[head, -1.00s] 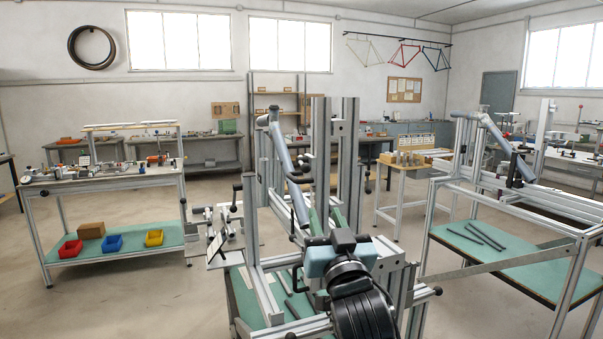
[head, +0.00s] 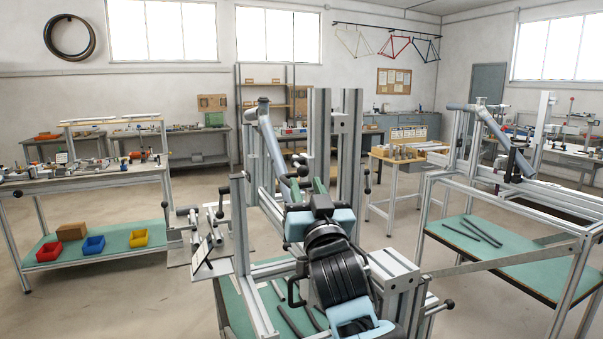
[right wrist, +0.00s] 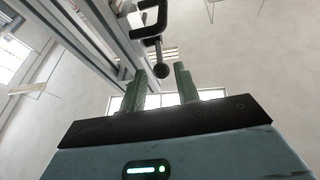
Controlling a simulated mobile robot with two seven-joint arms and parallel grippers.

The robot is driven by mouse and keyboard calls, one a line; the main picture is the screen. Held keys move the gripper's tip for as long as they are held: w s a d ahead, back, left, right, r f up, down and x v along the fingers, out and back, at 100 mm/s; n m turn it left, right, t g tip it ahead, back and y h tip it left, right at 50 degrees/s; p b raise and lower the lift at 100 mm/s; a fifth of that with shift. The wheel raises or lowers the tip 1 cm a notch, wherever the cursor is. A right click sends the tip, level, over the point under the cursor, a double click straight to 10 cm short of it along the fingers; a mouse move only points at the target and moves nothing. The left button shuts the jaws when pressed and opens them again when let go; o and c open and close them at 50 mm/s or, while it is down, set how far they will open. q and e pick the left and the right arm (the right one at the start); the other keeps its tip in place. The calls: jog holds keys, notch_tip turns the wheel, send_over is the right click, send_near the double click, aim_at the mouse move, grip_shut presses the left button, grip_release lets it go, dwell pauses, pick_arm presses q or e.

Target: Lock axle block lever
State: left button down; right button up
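The metal frame jig (head: 348,150) stands in front of me, with a grey-blue tube (head: 270,135) slanting down across it. A dark lever with a round ball knob (head: 303,171) is near the tube's lower end; I take it for the axle block lever. It also shows in the right wrist view as a black bracket with a ball knob (right wrist: 161,71). My right gripper (head: 308,189) is open, its green fingers (right wrist: 161,88) pointing toward the knob. The knob appears between and beyond the fingertips, with no contact visible. The axle block itself is hard to make out. My left gripper is not in view.
Other ball-knob levers stick out of the jig, one at left (head: 224,190) and one at lower right (head: 448,304). A plate with silver cylinders (head: 212,262) juts out at left. A second jig (head: 500,185) stands at right, a workbench (head: 90,180) at left.

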aim_at(302, 173)
jog(key=shift+x, duration=2.55)
jog(key=shift+s, duration=0.1)
jog(key=shift+c, duration=0.2)
grip_shut()
